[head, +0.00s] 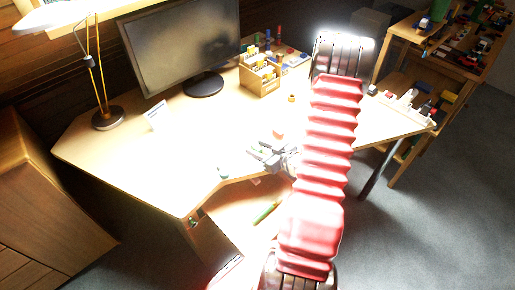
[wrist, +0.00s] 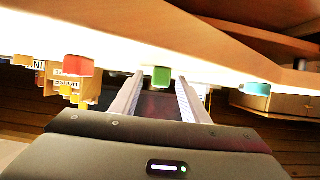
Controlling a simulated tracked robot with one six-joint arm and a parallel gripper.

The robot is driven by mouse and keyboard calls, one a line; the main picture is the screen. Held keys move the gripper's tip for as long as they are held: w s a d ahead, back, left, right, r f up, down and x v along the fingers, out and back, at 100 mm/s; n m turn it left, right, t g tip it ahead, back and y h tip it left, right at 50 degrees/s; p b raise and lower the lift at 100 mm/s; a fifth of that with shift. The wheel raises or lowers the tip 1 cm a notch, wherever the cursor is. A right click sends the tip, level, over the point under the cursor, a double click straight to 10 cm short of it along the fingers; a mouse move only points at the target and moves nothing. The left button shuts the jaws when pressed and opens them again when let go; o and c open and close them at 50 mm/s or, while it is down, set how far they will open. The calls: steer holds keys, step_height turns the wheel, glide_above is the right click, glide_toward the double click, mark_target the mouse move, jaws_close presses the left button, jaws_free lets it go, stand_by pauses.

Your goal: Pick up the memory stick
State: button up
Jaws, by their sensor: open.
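No thing is clearly recognisable as the memory stick. A small green block (wrist: 161,77) appears between my fingertips in the wrist view and may be it. My gripper (wrist: 160,88) is open, its two fingers apart, and I see no contact with the block. In the head view my gripper (head: 262,156) is low over the desk near its front edge. A red block (wrist: 79,66) is left of the fingers in the wrist view, and a teal block (wrist: 257,89) is to the right. The green block is not distinguishable in the head view.
The desk (head: 130,165) holds a monitor (head: 185,45), a lamp (head: 107,118), a white card (head: 155,115) and a wooden organizer (head: 261,78). A white tray (head: 405,110) is at the right. A green pen (head: 265,213) lies below the desk's front edge. The desk's left part is mostly clear.

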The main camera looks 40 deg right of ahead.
steer(key=shift+w+f, duration=0.15)
steer(key=shift+w, duration=0.25)
steer(key=shift+c, duration=0.3)
jaws_close()
